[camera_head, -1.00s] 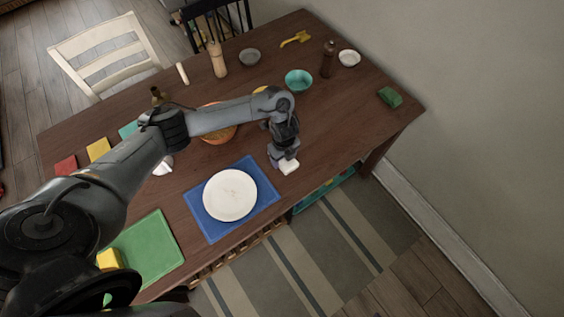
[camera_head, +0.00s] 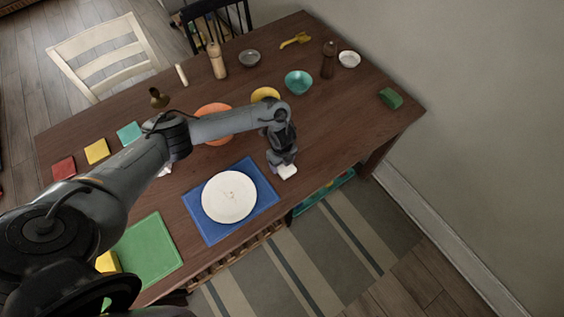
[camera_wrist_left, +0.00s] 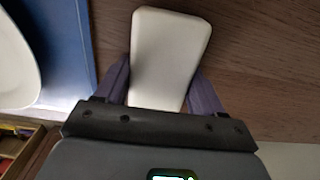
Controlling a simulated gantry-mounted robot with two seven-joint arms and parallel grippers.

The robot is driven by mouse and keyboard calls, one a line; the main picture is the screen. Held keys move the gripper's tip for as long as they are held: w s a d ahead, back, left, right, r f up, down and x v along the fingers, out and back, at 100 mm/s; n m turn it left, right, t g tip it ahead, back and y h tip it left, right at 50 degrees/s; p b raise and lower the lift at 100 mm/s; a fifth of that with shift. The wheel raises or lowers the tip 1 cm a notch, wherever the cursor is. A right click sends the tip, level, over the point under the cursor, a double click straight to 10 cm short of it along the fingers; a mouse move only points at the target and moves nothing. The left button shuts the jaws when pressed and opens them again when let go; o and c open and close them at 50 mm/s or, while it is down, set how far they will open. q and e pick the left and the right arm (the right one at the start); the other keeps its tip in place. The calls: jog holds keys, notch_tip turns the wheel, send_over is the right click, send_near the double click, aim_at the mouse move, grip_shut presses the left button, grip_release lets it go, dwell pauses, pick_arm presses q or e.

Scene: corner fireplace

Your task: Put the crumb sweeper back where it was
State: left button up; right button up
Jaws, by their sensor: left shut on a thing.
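The crumb sweeper, a small white block with rounded corners (camera_head: 287,171), is in my left gripper (camera_head: 279,163) near the front edge of the wooden table, right of the blue placemat. In the left wrist view the white crumb sweeper (camera_wrist_left: 167,55) lies between the two purple-grey fingers, which are shut on it. I cannot tell whether it touches the tabletop. The right gripper is not in view.
A white plate (camera_head: 229,197) with small specks lies on the blue placemat (camera_head: 200,223). The tabletop (camera_head: 345,125) at right is clear.

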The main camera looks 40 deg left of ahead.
pick_arm(q)
jog(key=o, duration=1)
notch_tip(320, 180, up, 11)
jog(key=p, duration=0.4)
jog(key=s+d+r+n+t+h, duration=0.1)
jog(key=s+d+n+t+h, duration=0.15)
jog(key=d, duration=0.95)
jog(key=s+d+r+n+t+h, duration=0.1)
jog(key=s+d+n+t+h, duration=0.15)
jog(key=d, duration=0.95)
jog(key=s+a+r+n+y, duration=0.2)
jog(key=s+a+n, duration=0.4)
jog(key=s+a, duration=0.1)
jog(key=s+a+r+n+g+y, duration=0.1)
jog(key=s+a+r+n+y, duration=0.1)
jog(key=s+a+n, duration=0.5)
jog(key=s+a+r, duration=0.1)
jog(key=s, duration=0.1)
jog(key=shift+s+a+r+n+y, duration=0.2)
jog(key=shift+s+r+n+y, duration=0.1)
jog(key=shift+s+y, duration=0.1)
